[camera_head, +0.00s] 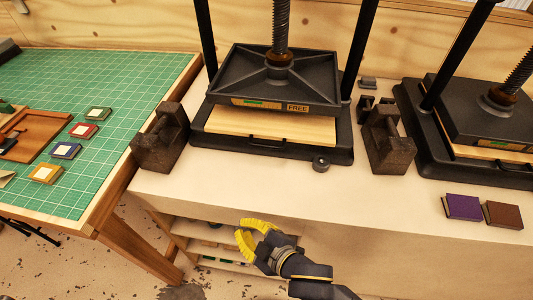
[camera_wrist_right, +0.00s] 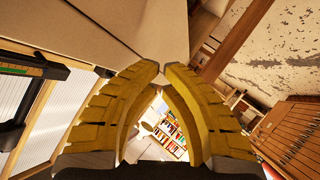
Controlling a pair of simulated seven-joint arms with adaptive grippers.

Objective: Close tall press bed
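A black screw press (camera_head: 275,75) with a "FREE" label on its platen stands in the middle of the head view. Its pale wooden bed (camera_head: 310,128) shows below the platen, its front part uncovered, with a dark handle (camera_head: 268,141) at the front edge. A second press (camera_head: 465,110) stands at the right, with a strip of its bed showing. I cannot tell which is the tall one. My right gripper (camera_head: 238,229) is empty, its yellow fingertips nearly meeting, in front of and below the bench top, apart from both presses; its fingers fill the wrist view (camera_wrist_right: 161,68). My left gripper is out of view.
Dark iron weights (camera_head: 160,145) and (camera_head: 388,145) flank the middle press. A small round dark piece (camera_head: 321,164) lies by its front right corner. Purple (camera_head: 462,206) and brown (camera_head: 503,214) blocks lie at right. A green cutting mat (camera_head: 110,85) covers the left table. The bench's front strip is mostly clear.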

